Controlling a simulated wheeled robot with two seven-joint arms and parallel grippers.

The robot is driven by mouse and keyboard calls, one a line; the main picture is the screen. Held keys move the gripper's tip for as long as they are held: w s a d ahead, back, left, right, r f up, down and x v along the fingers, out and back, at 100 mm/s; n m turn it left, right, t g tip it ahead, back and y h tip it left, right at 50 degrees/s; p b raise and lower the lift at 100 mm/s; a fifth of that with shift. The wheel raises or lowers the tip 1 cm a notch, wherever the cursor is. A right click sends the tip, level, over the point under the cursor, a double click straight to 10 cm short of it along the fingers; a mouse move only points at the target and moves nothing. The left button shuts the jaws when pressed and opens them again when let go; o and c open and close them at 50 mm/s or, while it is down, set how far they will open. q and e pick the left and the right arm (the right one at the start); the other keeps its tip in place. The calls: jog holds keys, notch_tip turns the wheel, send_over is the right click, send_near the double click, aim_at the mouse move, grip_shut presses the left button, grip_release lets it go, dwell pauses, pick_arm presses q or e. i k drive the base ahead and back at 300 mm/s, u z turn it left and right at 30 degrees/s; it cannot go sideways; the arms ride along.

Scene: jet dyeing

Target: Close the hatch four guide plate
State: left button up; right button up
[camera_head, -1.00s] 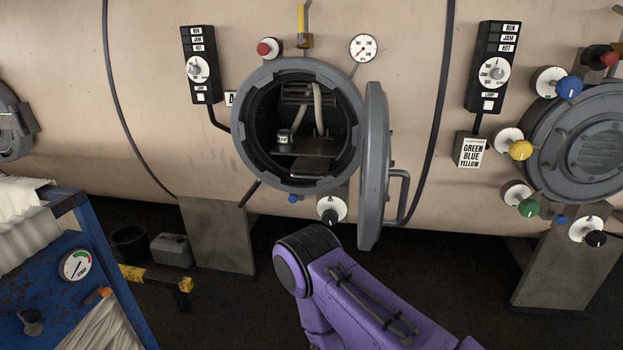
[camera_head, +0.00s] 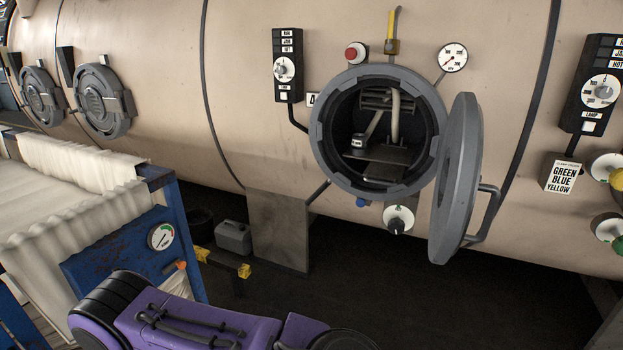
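The open hatch (camera_head: 318,142) is a round grey ring on the beige vessel, with a small "4" label (camera_head: 312,99) at its left. Its grey door (camera_head: 456,170) stands swung out to the right, with a bar handle (camera_head: 487,215) on its outer side. Inside the dark opening I see a flat metal plate (camera_head: 392,154), a small canister-like part (camera_head: 358,140) and a pale curved tube (camera_head: 395,117). I cannot tell for sure which part is the guide plate. Neither gripper is in view; only a purple link of my own arm shows at the bottom.
A blue cart (camera_head: 110,255) with white fabric (camera_head: 60,200) stands at the left. A grey jerrycan (camera_head: 233,238) and yellow-marked bar (camera_head: 222,262) sit on the floor below the hatch. Knobs, a gauge (camera_head: 453,58) and a control box (camera_head: 287,66) surround the hatch. Two closed hatches lie farther left.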

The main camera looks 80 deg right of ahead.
aim_at(376, 170)
jog(key=u, duration=0.05)
jog(key=i, duration=0.75)
jog(key=z, duration=2.25)
